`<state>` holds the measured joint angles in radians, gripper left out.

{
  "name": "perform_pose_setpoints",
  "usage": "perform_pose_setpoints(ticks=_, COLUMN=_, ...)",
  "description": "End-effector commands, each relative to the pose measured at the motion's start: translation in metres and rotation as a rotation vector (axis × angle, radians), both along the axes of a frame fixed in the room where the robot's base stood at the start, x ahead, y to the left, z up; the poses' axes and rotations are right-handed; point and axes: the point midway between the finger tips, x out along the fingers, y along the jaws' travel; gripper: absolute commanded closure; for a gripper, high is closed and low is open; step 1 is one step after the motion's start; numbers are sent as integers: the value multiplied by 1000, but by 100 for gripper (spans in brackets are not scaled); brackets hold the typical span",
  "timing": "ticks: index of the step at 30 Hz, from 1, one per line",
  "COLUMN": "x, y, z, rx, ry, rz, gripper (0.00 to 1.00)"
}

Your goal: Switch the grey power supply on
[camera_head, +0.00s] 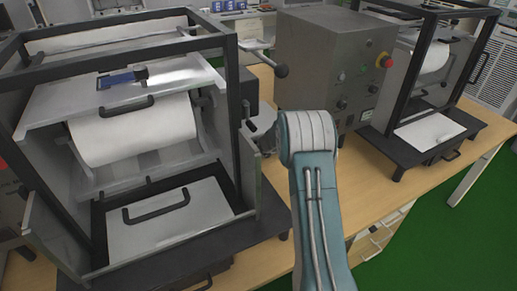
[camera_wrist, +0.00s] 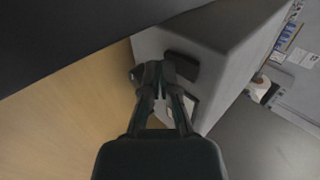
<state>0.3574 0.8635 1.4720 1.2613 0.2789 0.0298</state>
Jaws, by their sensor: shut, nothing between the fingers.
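The grey power supply (camera_head: 318,60) is a box on the wooden bench in the head view, with knobs and a red button (camera_head: 384,60) on its right face. My teal arm stands in front of its lower left part, and my gripper is hidden there. In the wrist view, my gripper (camera_wrist: 162,72) is shut and empty, close in front of a grey box face (camera_wrist: 215,45), which seems to be the power supply. A dark oblong part (camera_wrist: 182,67) on that face lies just beyond the fingertips. Whether they touch it I cannot tell. The fingers partly cover a small pale-and-dark part (camera_wrist: 190,103) below it.
A large black-framed machine (camera_head: 232,100) with a white roller stands at left in the head view. A similar machine (camera_head: 408,75) stands at right. Bare bench (camera_head: 370,190) shows right of my arm.

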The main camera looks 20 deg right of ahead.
Motion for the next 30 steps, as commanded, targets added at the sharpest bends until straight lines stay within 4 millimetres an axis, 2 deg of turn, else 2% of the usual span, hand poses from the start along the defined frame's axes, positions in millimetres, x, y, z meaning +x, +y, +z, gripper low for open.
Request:
perform_pose_setpoints(ticks=14, x=4, y=0, z=0, rx=0, ry=-1, rz=0, gripper=100)
perform_pose_setpoints(ticks=24, x=4, y=0, z=14, rx=-1, ry=-2, rz=1, gripper=100)
perform_pose_setpoints(ticks=30, x=4, y=0, z=15, rx=1, ry=-1, rz=1, gripper=100)
